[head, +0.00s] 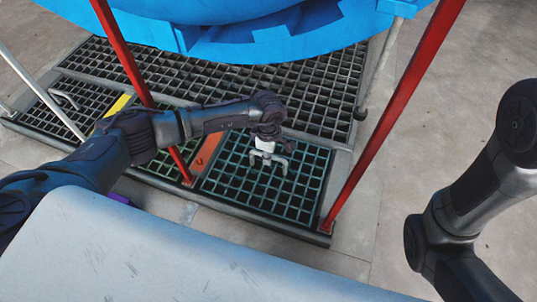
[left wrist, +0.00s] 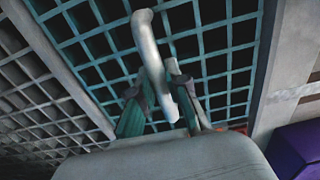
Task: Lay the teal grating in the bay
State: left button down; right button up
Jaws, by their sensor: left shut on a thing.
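The teal grating (head: 303,190) lies over the bay at the front right of the platform, between two red posts. Its edges look roughly in line with the platform frame; whether it rests fully down I cannot tell. A pale bent handle (head: 283,160) stands up from it. My left gripper (head: 266,146) is shut on this handle from above. In the left wrist view, the fingers (left wrist: 160,95) close around the pale handle (left wrist: 148,45), with the teal grating (left wrist: 215,50) behind. Only my right arm's links show at the right; its gripper is out of view.
Red posts (head: 397,110) and (head: 128,50) rise close to the grating. An orange plate (head: 207,152) adjoins its left edge. Dark gratings (head: 250,85) lie behind, under a blue vessel (head: 260,30). A purple object (left wrist: 300,150) shows at right in the wrist view. Concrete floor is clear at right.

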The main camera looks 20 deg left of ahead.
pick_arm(q)
jog(key=shift+w+d, duration=0.1)
jog(key=c, duration=1.1)
grip_release()
jog(key=shift+c, duration=0.2)
jog(key=shift+o, duration=0.3)
jog(key=shift+s+f, duration=0.15)
jog(key=shift+s, duration=0.05)
jog(key=shift+w+r, duration=0.1)
jog(key=shift+r, duration=3.8)
